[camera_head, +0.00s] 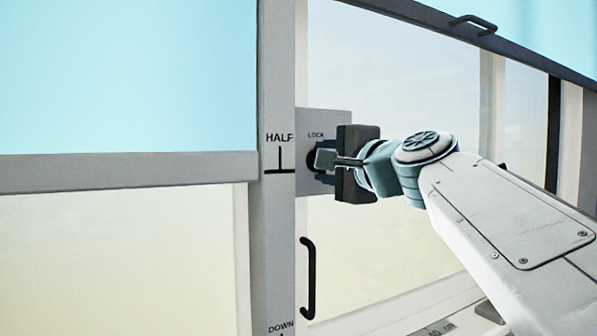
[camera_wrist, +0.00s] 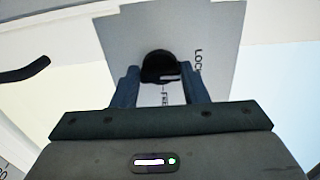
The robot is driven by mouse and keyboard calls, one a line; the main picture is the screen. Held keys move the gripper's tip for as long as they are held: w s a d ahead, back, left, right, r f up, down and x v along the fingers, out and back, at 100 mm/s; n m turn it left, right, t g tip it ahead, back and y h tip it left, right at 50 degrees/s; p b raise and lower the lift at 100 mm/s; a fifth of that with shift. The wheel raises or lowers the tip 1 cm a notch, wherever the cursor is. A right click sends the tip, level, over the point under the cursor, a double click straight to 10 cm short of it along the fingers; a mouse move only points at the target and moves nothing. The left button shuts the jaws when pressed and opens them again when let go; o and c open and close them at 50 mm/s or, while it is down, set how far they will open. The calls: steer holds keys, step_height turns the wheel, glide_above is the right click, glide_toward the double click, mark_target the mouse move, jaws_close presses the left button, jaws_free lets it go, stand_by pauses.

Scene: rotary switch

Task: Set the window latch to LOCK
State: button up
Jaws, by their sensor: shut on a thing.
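The window latch is a round black knob (camera_wrist: 158,62) on a grey plate (camera_head: 341,116) fixed to the window frame. In the head view my gripper (camera_head: 325,159) covers most of the knob, and the word LOCK shows just above it. In the wrist view the two blue fingers of my gripper (camera_wrist: 160,74) stand either side of the knob, shut on it. LOCK is at the right of the knob there, and a second, partly hidden label is below it. A pale mark shows at the knob's lower right edge; which setting it points to I cannot tell.
A black handle (camera_head: 307,278) sits on the frame below the plate, and another handle (camera_head: 473,24) is on the top rail at right. The white post (camera_head: 276,230) left of the plate bears HALF and DOWN marks. Glass panes lie on both sides.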

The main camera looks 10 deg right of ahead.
steer(key=shift+n, duration=0.3)
steer(key=o, duration=1)
steer(key=shift+s, duration=0.1)
